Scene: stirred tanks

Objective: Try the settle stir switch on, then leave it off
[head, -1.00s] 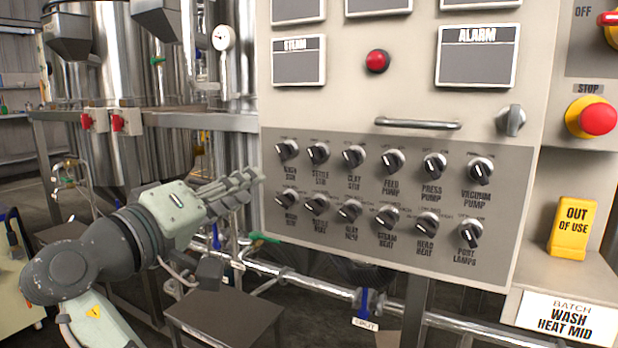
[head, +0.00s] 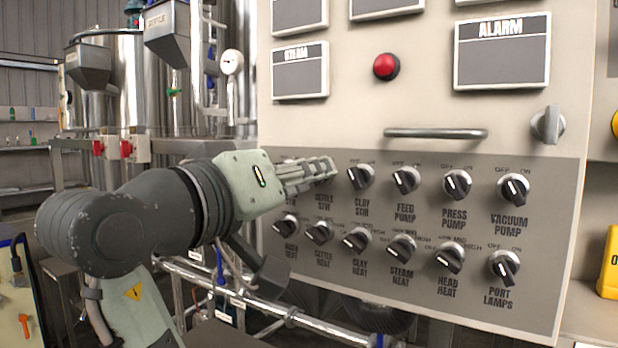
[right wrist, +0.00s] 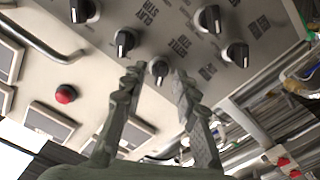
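The settle stir knob (right wrist: 158,70) is a black knob with a white pointer mark, between my right gripper's fingers in the right wrist view. In the head view the fingers hide it; its label (head: 326,199) shows just below them. My right gripper (head: 328,168) reaches in from the left at the top knob row. In the right wrist view the right gripper (right wrist: 157,84) has its two fingers apart, one on each side of the knob. I cannot tell whether they touch it, nor read its setting. My left gripper is not in view.
The clay stir knob (head: 360,176) is close right of my fingertips. The settle heat knob (head: 319,232) is below. More knobs fill the grey panel. A handle bar (head: 436,133) and a red button (head: 386,67) are above. Pipes (head: 270,312) run below.

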